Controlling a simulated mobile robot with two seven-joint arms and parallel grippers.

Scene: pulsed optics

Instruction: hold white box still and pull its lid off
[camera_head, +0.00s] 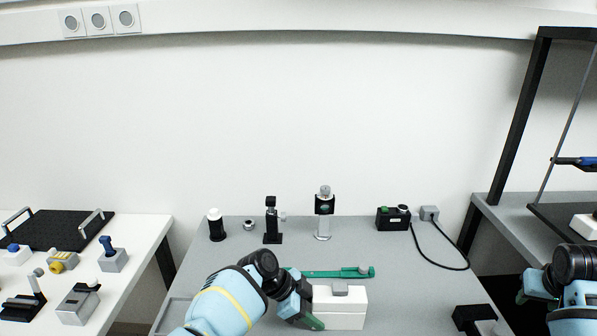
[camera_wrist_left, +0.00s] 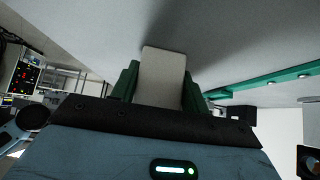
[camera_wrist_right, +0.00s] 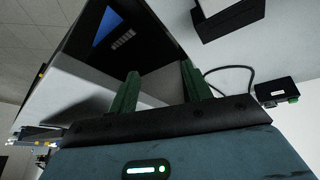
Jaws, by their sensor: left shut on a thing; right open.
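The white box (camera_head: 345,318) stands on the grey table near its front, with its white lid (camera_head: 350,295) on top and a small grey knob (camera_head: 340,288) on the lid. My left gripper (camera_head: 312,312) is shut on the left end of the box. In the left wrist view the white box (camera_wrist_left: 163,72) sits between the green fingers. My right gripper (camera_head: 528,292) is at the far right, well away from the box. In the right wrist view its green fingers (camera_wrist_right: 158,92) are apart with nothing between them.
A green rail (camera_head: 325,273) lies just behind the box. A black block (camera_head: 473,318) lies front right. Side tables flank this one. The table right of the box is mostly clear.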

